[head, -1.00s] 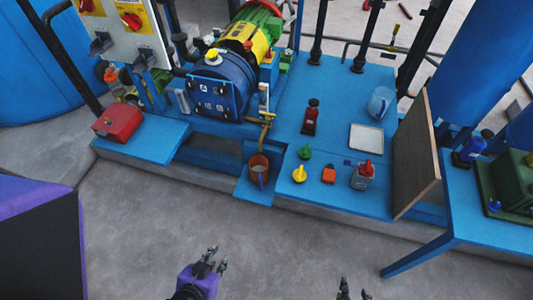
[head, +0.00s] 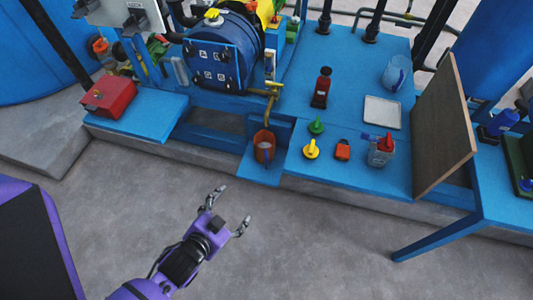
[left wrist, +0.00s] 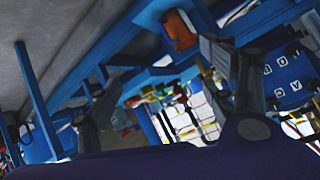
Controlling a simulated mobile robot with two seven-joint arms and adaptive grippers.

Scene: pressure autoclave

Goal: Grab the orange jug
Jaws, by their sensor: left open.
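The orange jug (head: 263,148) stands upright on a low blue ledge below the brass tap (head: 272,90) in the head view. It also shows near the top of the left wrist view (left wrist: 180,30), where the picture is turned. My left gripper (head: 229,211) is open and empty over the grey floor, in front of the jug and a little to its left, clear of it. Its two spread fingers (left wrist: 161,65) frame the lower part of the left wrist view. My right gripper is not in view.
A red box (head: 109,96) sits at left. A brown board (head: 445,130) stands at right. The floor before the platform is clear.

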